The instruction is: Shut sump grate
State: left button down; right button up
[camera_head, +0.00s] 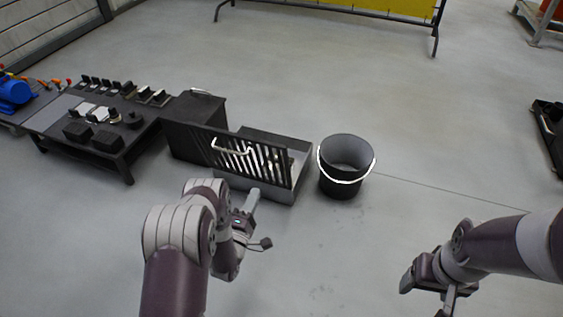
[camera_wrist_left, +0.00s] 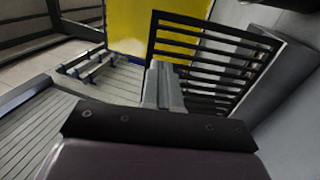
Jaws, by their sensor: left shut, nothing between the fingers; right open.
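The dark slatted sump grate (camera_head: 268,164) stands raised and upright along the near side of its low grey sump box (camera_head: 305,145) in the head view. A pale bar handle (camera_head: 231,150) is on the grate. My left gripper (camera_head: 252,200) is shut and empty, just in front of the grate's lower right part. In the left wrist view the shut fingers (camera_wrist_left: 163,84) point toward the slats of the grate (camera_wrist_left: 215,62); I cannot tell whether they touch it. My right gripper (camera_head: 424,283) is open and empty over bare floor at the lower right.
A dark bucket (camera_head: 341,184) with a white bail stands right of the box. A dark block (camera_head: 207,110) adjoins the box's left. A low table (camera_head: 60,131) with small parts is further left. A yellow panel (camera_head: 400,6) stands behind. The floor at centre right is clear.

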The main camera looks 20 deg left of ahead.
aim_at(274, 150)
pick_arm(q)
jog(key=b+x, duration=0.3)
jog(key=x, duration=0.3)
jog(key=b+x, duration=0.4)
jog(key=x, duration=0.3)
jog(key=shift+w+f, duration=0.15)
jog(key=shift+f, duration=0.05)
jog(key=shift+w+r, duration=0.25)
jog(key=shift+w, duration=0.05)
